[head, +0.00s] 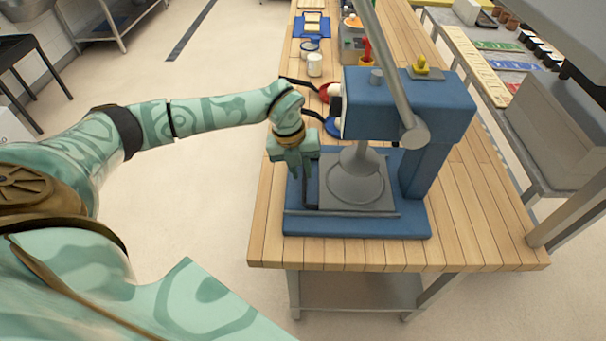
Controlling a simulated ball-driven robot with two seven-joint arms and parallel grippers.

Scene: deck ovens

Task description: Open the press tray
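A blue press (410,105) stands on the wooden table, with a grey lever rising from it and a grey round press head (352,180) under its body. Below the head lies the flat grey press tray (335,200), on the blue base. A dark upright bar (308,192) shows at the tray's left edge. My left gripper (296,172) points down at the left side of the press, right beside this bar. Its fingers look close together, but I cannot tell whether they are shut or touch the bar. My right gripper is out of view.
Red (324,92) and blue (333,127) round knobs or pads stick out behind my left wrist. A white cup (314,64) and a blue tray (312,26) stand farther back on the table. A grey side counter (500,90) runs along the right. The table right of the press is clear.

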